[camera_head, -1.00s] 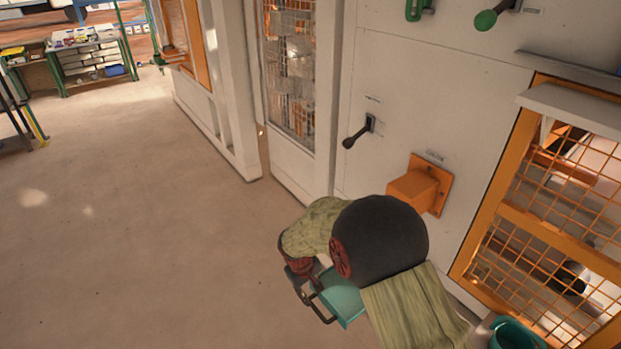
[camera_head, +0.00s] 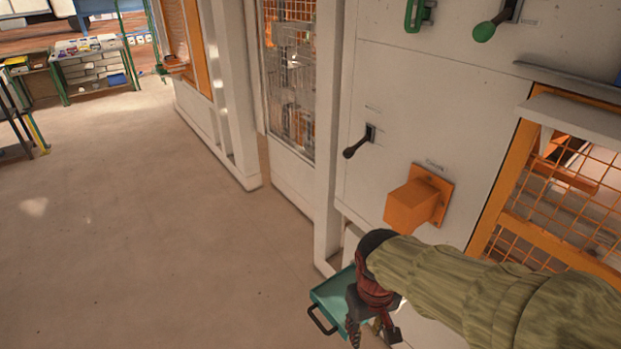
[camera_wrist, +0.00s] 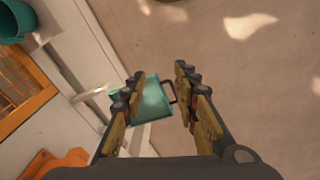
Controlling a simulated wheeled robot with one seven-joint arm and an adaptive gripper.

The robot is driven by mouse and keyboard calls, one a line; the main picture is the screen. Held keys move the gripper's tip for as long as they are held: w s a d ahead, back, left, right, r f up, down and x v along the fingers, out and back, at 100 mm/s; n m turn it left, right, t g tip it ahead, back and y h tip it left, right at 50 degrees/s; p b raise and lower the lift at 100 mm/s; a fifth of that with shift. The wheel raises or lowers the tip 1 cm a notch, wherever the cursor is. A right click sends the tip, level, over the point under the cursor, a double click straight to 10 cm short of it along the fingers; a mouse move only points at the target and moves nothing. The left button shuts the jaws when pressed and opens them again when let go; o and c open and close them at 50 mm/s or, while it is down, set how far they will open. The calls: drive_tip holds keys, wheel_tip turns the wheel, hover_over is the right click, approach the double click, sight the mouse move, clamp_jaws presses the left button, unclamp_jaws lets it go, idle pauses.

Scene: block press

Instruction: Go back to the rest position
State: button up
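My gripper (camera_head: 372,330) hangs low in front of the press, at the end of my sleeved arm, pointing down. In the wrist view my gripper (camera_wrist: 158,85) has its two fingers wide apart with nothing between the pads. A teal tray (camera_head: 331,296) with a dark handle sticks out from the press's lower front, just left of my gripper in the head view. The tray (camera_wrist: 153,103) also shows beyond the fingers in the wrist view, at a distance; the left finger covers part of it.
The press's pale wall (camera_head: 437,95) carries an orange box (camera_head: 412,205), a dark lever (camera_head: 358,142) and a green-knobbed lever (camera_head: 489,29). An orange mesh guard (camera_head: 571,215) is at right. A teal bin (camera_wrist: 12,20) shows in the wrist view. The floor (camera_head: 130,250) at left is clear.

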drive_tip(key=s+d+r+m+t, duration=0.3)
drive_tip(key=s+d+r, duration=0.4)
drive_tip(key=r, duration=0.5)
drive_tip(key=shift+s+r+t, duration=0.3)
drive_tip(key=shift+s+t, duration=0.1)
drive_tip(key=shift+t, duration=0.5)
drive_tip(key=shift+d, duration=0.1)
